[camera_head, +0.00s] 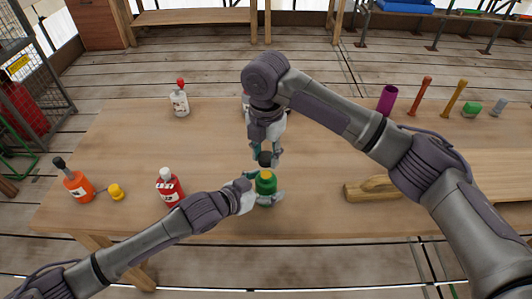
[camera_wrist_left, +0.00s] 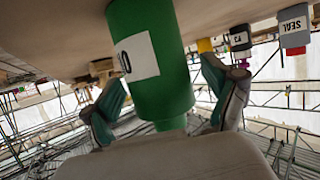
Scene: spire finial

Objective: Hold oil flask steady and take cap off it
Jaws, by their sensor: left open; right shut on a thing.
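My right gripper (camera_head: 266,150) points down above the flask and is shut on a dark cap (camera_head: 265,159). Whether the cap still touches the flask's top is unclear.
An orange bottle (camera_head: 77,187), a yellow piece (camera_head: 116,191) and a red bottle (camera_head: 169,186) stand left. A wooden float (camera_head: 372,188) lies right; a purple cup (camera_head: 387,99) and several small items stand back right.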

